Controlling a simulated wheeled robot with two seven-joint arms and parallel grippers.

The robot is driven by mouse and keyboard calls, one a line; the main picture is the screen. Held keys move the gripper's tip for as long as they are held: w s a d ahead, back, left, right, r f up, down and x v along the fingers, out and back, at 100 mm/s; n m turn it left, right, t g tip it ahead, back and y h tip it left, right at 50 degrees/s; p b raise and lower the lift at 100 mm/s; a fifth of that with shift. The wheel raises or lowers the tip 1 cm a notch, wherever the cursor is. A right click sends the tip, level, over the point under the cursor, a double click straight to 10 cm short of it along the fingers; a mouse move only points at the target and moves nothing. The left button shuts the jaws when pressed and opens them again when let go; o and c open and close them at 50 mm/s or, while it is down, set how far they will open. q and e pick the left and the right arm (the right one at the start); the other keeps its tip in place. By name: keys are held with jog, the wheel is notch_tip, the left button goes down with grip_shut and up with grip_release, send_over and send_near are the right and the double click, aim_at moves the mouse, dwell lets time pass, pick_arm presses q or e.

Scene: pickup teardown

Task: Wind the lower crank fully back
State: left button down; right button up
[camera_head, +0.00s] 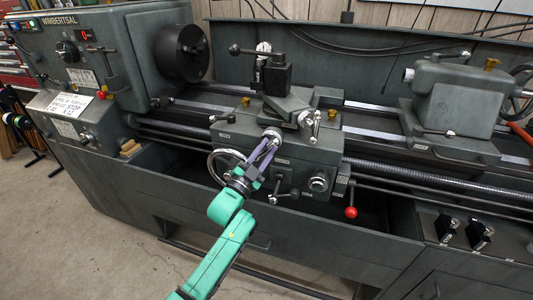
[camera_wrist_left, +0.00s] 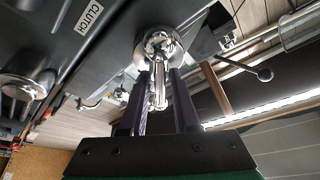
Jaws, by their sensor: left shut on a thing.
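The lower crank (camera_head: 273,132) is a small chrome crank on the front of the lathe carriage (camera_head: 225,135). My left gripper (camera_head: 266,147) reaches up to it from below, with its purple fingers shut on the crank's handle. In the left wrist view, the chrome hub of the lower crank (camera_wrist_left: 160,45) and its handle show between the two fingers of my left gripper (camera_wrist_left: 158,85). The fingers hide part of the handle. A second, upper crank (camera_head: 314,122) sits higher and to the right on the tool slide. My right gripper is out of view.
A handwheel (camera_head: 224,166) lies just left of my gripper. A black-knobbed lever (camera_head: 283,194) and a round knob (camera_head: 318,183) are below and right of it. A red-knobbed lever (camera_head: 351,211) hangs further right. The floor (camera_head: 70,230) at the front left is clear.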

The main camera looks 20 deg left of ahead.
pick_arm(q)
jog(key=n+t+y, duration=0.1)
jog(key=n+y, duration=0.1)
jog(key=n, duration=0.2)
jog(key=shift+n, duration=0.4)
jog(key=shift+n+t+y, duration=0.3)
jog(key=shift+n+y, duration=0.7)
jog(key=shift+n, duration=0.8)
jog(key=shift+a+n+y, duration=0.1)
jog(key=shift+n+y, duration=0.5)
jog(key=shift+n, duration=0.5)
jog(key=c, duration=0.9)
grip_release()
jog(key=shift+s+f, duration=0.25)
jog(key=shift+s, duration=0.1)
jog(key=b+v, duration=0.1)
jog(key=v, duration=1.2)
jog(key=shift+s+f, duration=0.15)
jog(key=shift+s, duration=0.15)
